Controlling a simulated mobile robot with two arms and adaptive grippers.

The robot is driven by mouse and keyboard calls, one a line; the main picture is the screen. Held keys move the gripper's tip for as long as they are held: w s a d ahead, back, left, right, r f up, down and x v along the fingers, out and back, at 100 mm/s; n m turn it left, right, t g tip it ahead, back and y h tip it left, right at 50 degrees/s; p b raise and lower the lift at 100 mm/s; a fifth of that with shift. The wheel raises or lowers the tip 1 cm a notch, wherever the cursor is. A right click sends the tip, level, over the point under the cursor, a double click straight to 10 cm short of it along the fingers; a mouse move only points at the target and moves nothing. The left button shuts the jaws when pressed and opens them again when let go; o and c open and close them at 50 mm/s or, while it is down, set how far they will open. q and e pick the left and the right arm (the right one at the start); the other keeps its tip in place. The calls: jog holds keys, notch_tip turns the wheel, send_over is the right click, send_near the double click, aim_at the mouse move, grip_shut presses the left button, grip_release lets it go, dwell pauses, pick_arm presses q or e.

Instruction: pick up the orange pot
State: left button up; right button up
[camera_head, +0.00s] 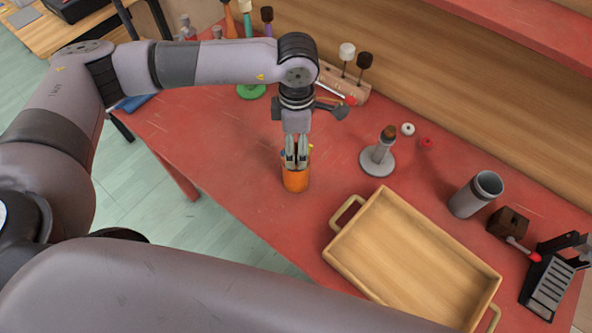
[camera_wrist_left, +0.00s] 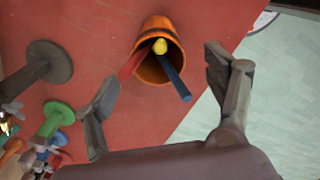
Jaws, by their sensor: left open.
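The orange pot (camera_head: 295,181) stands on the red table, near its front edge. In the left wrist view the pot (camera_wrist_left: 152,47) holds a red stick (camera_wrist_left: 131,64), a blue stick (camera_wrist_left: 175,78) and a yellow-tipped one (camera_wrist_left: 160,46). My left gripper (camera_head: 295,160) points down just above the pot in the head view, partly covering its rim and the sticks. In the left wrist view its fingers (camera_wrist_left: 158,88) are spread apart, with the pot beyond them and nothing between them. My right gripper is not in view.
A wooden tray (camera_head: 333,252) lies right of the pot. A grey stand (camera_head: 378,159), a grey cup (camera_head: 475,194) and a brown block (camera_head: 507,223) stand farther right. Bare table (camera_head: 215,150) lies left of the pot.

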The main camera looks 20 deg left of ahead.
aim_at(296, 153)
pick_arm(q)
jog(key=shift+f, duration=0.15)
notch_tip(296, 153, down, 4)
jog(key=p, duration=0.3)
jog(key=shift+w, duration=0.15)
jog(key=shift+f, duration=0.45)
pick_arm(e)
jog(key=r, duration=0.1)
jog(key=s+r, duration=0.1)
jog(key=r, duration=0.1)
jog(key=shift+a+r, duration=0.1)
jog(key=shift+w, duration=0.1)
pick_arm(q)
jog(key=c, duration=1.8)
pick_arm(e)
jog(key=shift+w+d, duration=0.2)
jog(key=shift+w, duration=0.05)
